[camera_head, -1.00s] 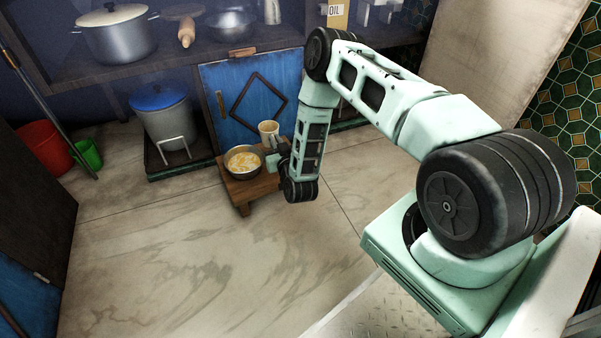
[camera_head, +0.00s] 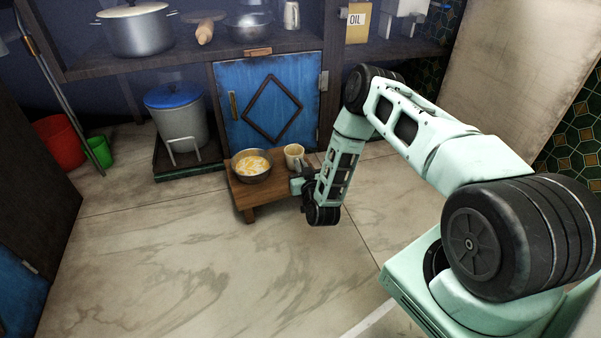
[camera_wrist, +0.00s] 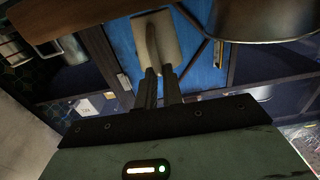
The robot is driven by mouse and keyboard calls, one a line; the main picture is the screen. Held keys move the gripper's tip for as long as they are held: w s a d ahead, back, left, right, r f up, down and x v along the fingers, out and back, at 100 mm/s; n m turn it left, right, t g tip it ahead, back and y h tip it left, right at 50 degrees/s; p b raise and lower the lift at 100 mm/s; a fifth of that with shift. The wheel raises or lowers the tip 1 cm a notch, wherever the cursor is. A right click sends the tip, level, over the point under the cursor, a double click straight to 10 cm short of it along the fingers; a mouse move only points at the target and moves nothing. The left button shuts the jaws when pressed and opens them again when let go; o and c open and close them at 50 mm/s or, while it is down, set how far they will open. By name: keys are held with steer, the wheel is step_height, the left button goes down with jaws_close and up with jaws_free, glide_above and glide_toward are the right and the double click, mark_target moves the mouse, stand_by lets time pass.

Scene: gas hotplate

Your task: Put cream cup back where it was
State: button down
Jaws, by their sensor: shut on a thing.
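The cream cup (camera_head: 293,153) is at the far right part of the small wooden table (camera_head: 243,197). In the wrist view the cup (camera_wrist: 170,36) is at the fingertips, with its handle between them. My gripper (camera_head: 297,172) is shut on the handle, and its fingers (camera_wrist: 160,75) show clearly in the wrist view. The cup looks upright in the head view. I cannot tell whether its base touches the table. The gripper and wrist partly hide the table's right side.
A metal bowl of yellowish food (camera_head: 251,166) stands on the table left of the cup. A blue cabinet door (camera_head: 268,98) is just behind. A lidded pot (camera_head: 177,115) stands on a low platform to the left. The floor in front is clear.

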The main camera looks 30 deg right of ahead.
steer(key=shift+f, duration=0.2)
steer(key=shift+f, duration=0.1)
steer(key=c, duration=1.9)
jaws_free()
steer(key=o, duration=0.4)
steer(key=shift+c, duration=0.2)
